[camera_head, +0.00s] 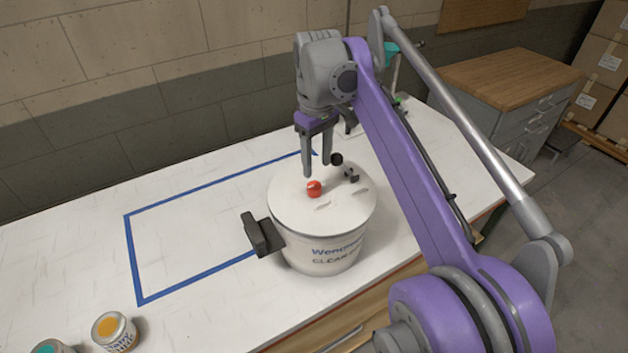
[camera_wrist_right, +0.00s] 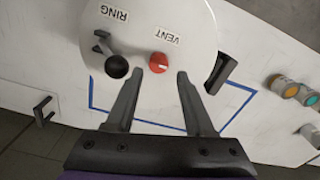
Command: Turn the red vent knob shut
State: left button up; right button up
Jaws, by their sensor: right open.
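The red vent knob (camera_head: 315,188) sits on the white lid of a round white pot (camera_head: 322,252) in the head view. In the right wrist view the red knob (camera_wrist_right: 159,63) lies beside a "VENT" label, just beyond and between the fingertips. My right gripper (camera_head: 317,172) points down over the lid, its two fingers spread and empty; the same fingers (camera_wrist_right: 169,72) show in the wrist view. Whether they touch the lid cannot be told. My left gripper is not in view.
A black round knob (camera_wrist_right: 117,67) by the "RING" label stands close to one finger. A black side handle (camera_head: 262,234) juts from the pot's left. Blue tape (camera_head: 128,245) outlines free table at left. Paint cans (camera_head: 114,332) stand front left.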

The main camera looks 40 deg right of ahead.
aim_at(315, 186)
jog(key=f, duration=0.6)
jog(key=shift+w, duration=0.4)
jog(key=shift+s+f, duration=0.1)
jog(key=shift+f, duration=0.3)
grip_shut()
